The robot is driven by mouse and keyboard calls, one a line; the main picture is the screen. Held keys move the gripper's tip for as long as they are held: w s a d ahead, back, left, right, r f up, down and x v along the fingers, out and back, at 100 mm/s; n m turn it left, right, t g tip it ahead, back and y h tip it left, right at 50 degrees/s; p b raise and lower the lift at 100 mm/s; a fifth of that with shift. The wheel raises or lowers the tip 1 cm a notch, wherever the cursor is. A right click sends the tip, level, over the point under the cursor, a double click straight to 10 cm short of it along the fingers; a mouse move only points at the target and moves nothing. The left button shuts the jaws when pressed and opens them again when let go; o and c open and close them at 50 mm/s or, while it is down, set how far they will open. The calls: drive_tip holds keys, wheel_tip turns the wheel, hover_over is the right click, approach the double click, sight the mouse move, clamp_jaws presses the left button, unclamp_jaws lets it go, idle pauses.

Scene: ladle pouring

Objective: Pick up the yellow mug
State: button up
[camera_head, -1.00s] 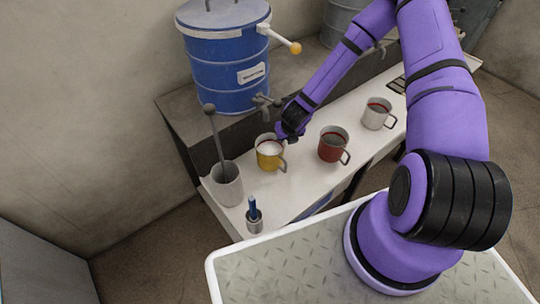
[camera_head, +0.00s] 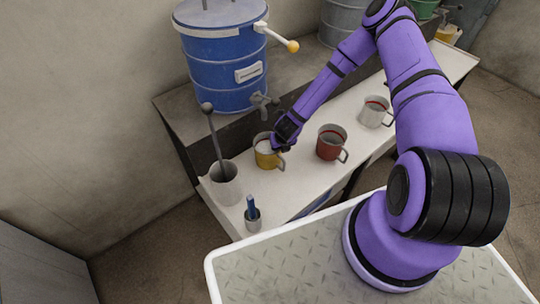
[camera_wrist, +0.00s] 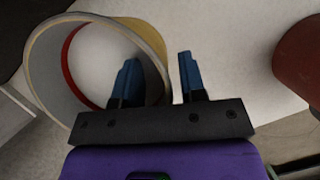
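The yellow mug (camera_head: 268,158) stands upright on the white bench, and my gripper (camera_head: 279,142) is at its right rim in the head view. In the wrist view the mug (camera_wrist: 157,42) is seen from above, with a pale rim, a red line inside and a pale interior. My gripper (camera_wrist: 158,80) is open in the wrist view. Its left blue finger shows over the mug's opening and its right finger outside the wall, so the wall lies between them. I cannot tell how deep the fingers reach.
A red mug (camera_head: 331,144) and a white mug (camera_head: 375,113) stand further right on the bench (camera_head: 300,176). A grey container (camera_head: 226,186) with a ladle (camera_head: 214,135) stands left. A blue barrel (camera_head: 222,62) with a tap is behind.

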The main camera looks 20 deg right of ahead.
clamp_jaws()
idle(1.4)
